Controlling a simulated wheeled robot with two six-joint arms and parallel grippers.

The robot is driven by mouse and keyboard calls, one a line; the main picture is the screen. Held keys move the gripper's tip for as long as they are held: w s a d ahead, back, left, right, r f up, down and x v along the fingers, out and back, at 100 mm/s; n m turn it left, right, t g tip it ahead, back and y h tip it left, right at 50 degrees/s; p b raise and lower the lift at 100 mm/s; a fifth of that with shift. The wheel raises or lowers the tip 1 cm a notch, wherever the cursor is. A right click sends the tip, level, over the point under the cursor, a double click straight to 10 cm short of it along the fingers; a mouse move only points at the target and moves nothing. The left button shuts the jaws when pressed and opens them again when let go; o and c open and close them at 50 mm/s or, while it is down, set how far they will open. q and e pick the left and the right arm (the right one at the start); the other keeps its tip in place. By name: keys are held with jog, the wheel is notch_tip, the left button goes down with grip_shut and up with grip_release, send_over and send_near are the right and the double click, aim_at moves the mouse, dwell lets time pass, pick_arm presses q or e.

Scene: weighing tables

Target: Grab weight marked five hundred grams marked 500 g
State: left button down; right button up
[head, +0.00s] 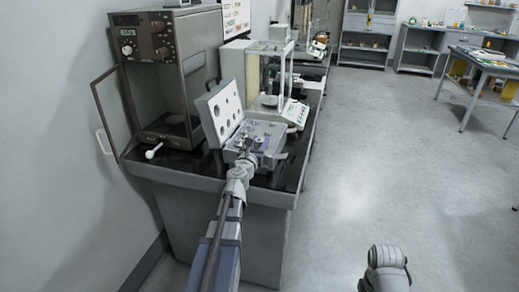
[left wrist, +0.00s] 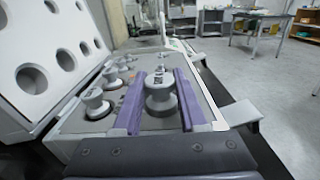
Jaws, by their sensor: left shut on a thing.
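An open weight case (head: 259,131) lies on the dark tabletop, with its lid (head: 221,112) raised at the left. Several knobbed metal weights sit in it. My left gripper (head: 247,146) reaches into the case. In the left wrist view its two purple fingers are closed on the sides of the largest visible weight (left wrist: 160,95), which stands upright between them. I cannot read its marking, nor tell whether it has left its seat. Smaller weights, such as one nearby (left wrist: 96,103), stand to the left of the fingers.
A tall brown balance cabinet (head: 165,85) stands left of the case, its glass door open. A glass-sided balance (head: 270,75) stands close behind the case. The table edge (head: 262,197) is near in front. The floor (head: 390,150) at right is clear.

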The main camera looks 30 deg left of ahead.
aim_at(259, 140)
pick_arm(q)
jog(key=shift+r, duration=0.15)
dwell(0.8)
notch_tip(259, 140, up, 10)
jog(key=p, duration=1)
